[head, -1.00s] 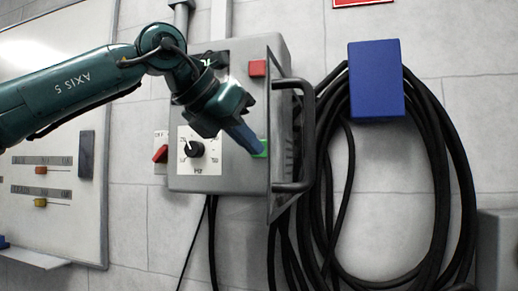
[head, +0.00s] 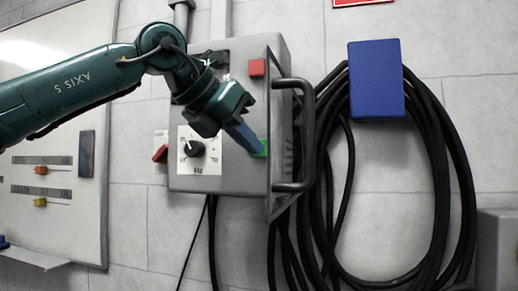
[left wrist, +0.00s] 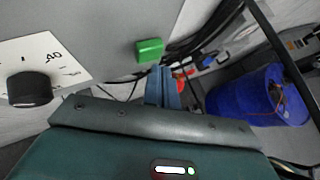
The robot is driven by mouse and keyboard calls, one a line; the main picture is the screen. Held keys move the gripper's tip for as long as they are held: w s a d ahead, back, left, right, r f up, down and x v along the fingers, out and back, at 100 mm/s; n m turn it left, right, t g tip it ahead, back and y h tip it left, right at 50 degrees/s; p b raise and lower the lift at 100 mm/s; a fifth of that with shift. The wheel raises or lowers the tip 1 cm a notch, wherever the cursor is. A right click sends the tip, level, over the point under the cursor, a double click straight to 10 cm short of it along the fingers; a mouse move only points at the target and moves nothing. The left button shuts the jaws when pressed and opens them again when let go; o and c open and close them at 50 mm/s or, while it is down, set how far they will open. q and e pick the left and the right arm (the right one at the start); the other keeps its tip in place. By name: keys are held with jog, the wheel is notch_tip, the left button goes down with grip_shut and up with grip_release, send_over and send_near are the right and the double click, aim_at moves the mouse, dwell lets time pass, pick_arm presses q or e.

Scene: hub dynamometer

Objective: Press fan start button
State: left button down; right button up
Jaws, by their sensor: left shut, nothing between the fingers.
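The grey control box (head: 235,182) is on the wall in the middle of the head view. Its green button (head: 266,144) is low at the right of the front face, partly hidden by my left gripper. A red button (head: 257,68) sits above it. My left gripper (head: 259,150) is shut and empty, its blue fingers pointing down right at the green button. In the left wrist view the green button (left wrist: 150,50) shows just beyond the closed fingertips (left wrist: 162,72). I cannot tell whether they touch it. My right gripper is not in view.
A black dial (head: 194,149) is left of the gripper, with a red switch (head: 160,153) beyond it. A black handle (head: 308,130) juts out at the box's right edge. Black cable (head: 446,170) hangs under a blue block (head: 376,80). A blue drum (left wrist: 258,96) shows in the wrist view.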

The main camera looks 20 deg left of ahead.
pick_arm(q)
jog(key=shift+w, duration=0.15)
dwell(0.4)
jog(key=shift+w, duration=0.3)
jog(key=shift+w+p, duration=0.25)
jog(key=shift+p, duration=0.1)
dwell(0.4)
jog(key=shift+s+b, duration=0.55)
jog(key=shift+s, duration=0.15)
jog(key=s+b, duration=0.3)
jog(key=s, duration=0.3)
dwell(0.4)
